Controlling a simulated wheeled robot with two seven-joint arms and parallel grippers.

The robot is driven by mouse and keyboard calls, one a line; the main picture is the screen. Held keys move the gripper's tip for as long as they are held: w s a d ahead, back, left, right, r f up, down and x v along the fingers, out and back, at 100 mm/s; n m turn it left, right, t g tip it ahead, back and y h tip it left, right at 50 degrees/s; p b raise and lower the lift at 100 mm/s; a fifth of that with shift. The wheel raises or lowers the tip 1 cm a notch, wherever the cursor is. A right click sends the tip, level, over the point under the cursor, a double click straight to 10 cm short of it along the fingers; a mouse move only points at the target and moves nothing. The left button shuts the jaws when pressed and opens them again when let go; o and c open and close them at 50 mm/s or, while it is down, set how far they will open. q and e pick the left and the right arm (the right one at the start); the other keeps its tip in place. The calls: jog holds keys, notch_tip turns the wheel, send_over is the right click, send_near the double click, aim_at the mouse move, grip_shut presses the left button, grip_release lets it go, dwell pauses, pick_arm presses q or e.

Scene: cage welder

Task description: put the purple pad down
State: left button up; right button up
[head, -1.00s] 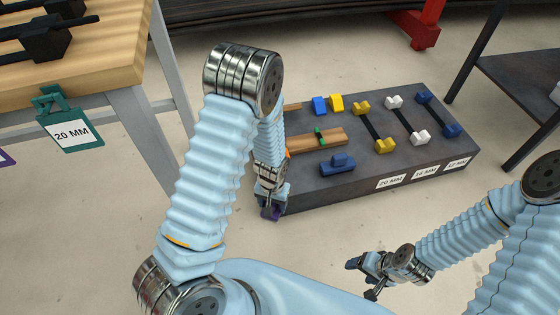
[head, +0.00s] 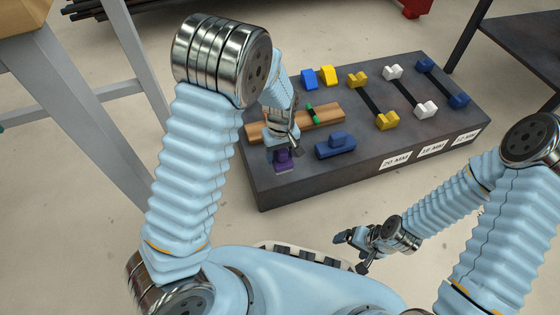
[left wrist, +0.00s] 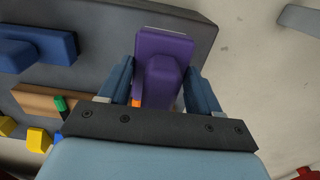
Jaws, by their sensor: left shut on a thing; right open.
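The purple pad (head: 284,162) is at the left front part of the dark bench block (head: 300,188), beside the blue pad (head: 335,147). My left gripper (head: 281,150) is above it and shut on it. In the left wrist view the purple pad (left wrist: 164,62) sits between both fingers, over or on the dark surface near its edge. Whether its underside touches the surface I cannot tell. My right gripper (head: 354,253) is open and empty, off the front of the block, over the floor.
A wooden bar with a green band (head: 313,114) lies behind the blue pad. Small blue (head: 309,79) and yellow (head: 327,75) blocks stand at the back. Yellow, white and blue dumbbell-shaped gauges (head: 375,103) fill the right side, above the labels. A table leg (head: 90,110) stands at the left.

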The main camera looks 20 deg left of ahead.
pick_arm(q)
jog(key=shift+w+a+f, duration=0.15)
jog(key=shift+w+f, duration=0.3)
jog(key=shift+f, duration=0.1)
jog(key=shift+w+a+f, duration=0.15)
jog(key=shift+w+f, duration=0.25)
jog(key=shift+f, duration=0.15)
jog(key=shift+w+a+f+b, duration=0.15)
jog(key=shift+f+b, duration=0.2)
jog(key=shift+f, duration=0.55)
jog(key=shift+w+d+f+b, duration=0.1)
jog(key=shift+f+b, duration=0.2)
jog(key=shift+f, duration=0.6)
jog(key=shift+f, duration=0.1)
jog(key=o, duration=0.9)
jog(key=shift+o, duration=0.2)
notch_tip(320, 180, up, 12)
jog(key=p, duration=0.3)
